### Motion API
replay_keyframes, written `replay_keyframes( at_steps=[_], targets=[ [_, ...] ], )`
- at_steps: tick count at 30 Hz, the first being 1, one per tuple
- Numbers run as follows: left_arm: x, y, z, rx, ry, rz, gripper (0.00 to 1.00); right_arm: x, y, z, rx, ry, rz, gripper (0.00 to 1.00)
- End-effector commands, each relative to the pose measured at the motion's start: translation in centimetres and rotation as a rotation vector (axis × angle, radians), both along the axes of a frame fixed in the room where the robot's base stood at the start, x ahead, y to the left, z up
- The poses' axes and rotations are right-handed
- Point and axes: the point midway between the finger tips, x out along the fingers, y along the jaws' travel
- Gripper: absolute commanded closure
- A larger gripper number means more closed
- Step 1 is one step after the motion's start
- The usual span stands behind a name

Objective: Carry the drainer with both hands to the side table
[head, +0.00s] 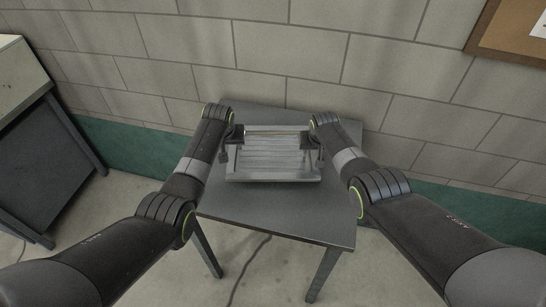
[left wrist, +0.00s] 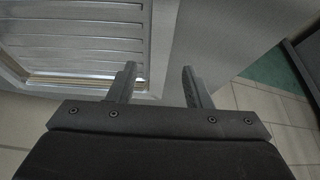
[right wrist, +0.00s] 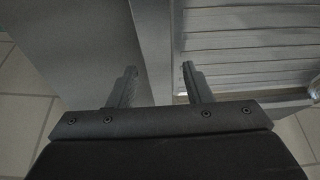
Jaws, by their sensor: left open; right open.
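The drainer (head: 272,168), a shallow silver metal tray with ribbed slats, rests flat on the grey side table (head: 275,217). My left gripper (head: 229,149) is open at its left side, and my right gripper (head: 314,149) is open at its right side. In the left wrist view, the drainer's side rim (left wrist: 158,45) shows between and beyond the open fingers (left wrist: 160,84). The right wrist view shows the opposite rim (right wrist: 155,50) likewise between the fingers (right wrist: 157,84). I cannot tell whether any finger touches the drainer.
A block wall (head: 290,60) with a green lower band stands right behind the table. A dark-sided counter (head: 40,165) is at the left. A cork board (head: 515,35) hangs at upper right. The table's front half is bare, and a cable (head: 245,268) lies on the floor.

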Motion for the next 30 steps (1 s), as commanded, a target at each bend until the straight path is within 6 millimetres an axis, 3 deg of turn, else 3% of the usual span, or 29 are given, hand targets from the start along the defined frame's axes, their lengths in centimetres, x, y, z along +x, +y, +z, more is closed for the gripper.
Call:
replay_keyframes(
  at_steps=[16,30],
  targets=[
    [-2.4,-0.1,6.0,-0.001,-0.003,0.001,0.55,0.0,0.0,0.0,0.0,0.0,0.0,0.55],
    [-2.9,0.0,6.9,0.0,0.0,0.0,0.55,-0.3,0.1,0.8,0.002,-0.001,0.001,0.55]
  ],
)
